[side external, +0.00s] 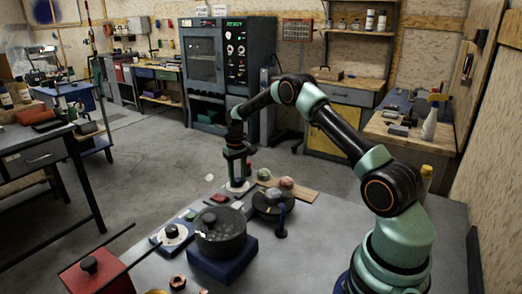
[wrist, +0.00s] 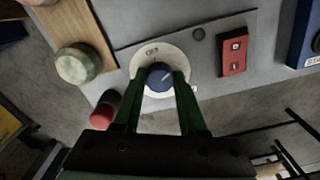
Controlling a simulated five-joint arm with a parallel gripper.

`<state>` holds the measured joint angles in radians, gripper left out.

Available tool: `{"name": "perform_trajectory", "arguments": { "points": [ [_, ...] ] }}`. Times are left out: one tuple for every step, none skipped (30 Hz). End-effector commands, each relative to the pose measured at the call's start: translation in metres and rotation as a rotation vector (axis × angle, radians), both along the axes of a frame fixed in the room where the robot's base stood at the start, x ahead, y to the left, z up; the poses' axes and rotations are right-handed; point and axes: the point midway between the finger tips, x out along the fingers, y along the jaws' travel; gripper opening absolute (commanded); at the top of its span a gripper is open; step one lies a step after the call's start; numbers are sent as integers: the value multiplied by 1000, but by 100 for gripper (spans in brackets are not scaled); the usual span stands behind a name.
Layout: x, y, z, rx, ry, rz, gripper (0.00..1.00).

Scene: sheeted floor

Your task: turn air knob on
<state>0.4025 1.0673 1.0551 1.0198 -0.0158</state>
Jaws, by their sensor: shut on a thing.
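The air knob (wrist: 158,76) is a round blue knob with a pale pointer line, set on a white dial (wrist: 149,52) marked "OFF" at its upper edge. The line slants toward the upper right, away from that label. My gripper (wrist: 160,76) points down over the dial, with its green fingers closed on both sides of the knob. In the side external view my gripper (side external: 238,176) stands over the white dial (side external: 238,187) at the far part of the grey table. The knob itself is mostly hidden there by the fingers.
A red switch block (wrist: 233,54) sits beside the dial on the grey panel. A dark round fixture (side external: 220,230) on a blue base stands nearer on the table.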

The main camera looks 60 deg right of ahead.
Motion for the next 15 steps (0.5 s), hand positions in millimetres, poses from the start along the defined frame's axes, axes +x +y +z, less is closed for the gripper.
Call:
{"name": "perform_trajectory", "arguments": {
  "points": [
    [1,0,1,0,-1,-44,0],
    [1,0,1,0,-1,-73,0],
    [1,0,1,0,-1,-110,0],
    [1,0,1,0,-1,-139,0],
    [1,1,1,0,-1,-168,0],
    [1,1,1,-1,-1,-205,0],
    [1,1,1,-1,-1,-234,0],
    [1,1,1,-1,-2,-263,0],
    [1,1,1,-1,-2,-300,0],
    [1,1,1,-1,-2,-329,0],
    [1,1,1,-1,-2,-358,0],
    [1,1,1,-1,-2,-395,0],
    [1,1,1,-1,-2,-424,0],
    [1,1,1,-1,-2,-453,0],
    [1,1,1,-1,-2,-490,0]
  ]
}}
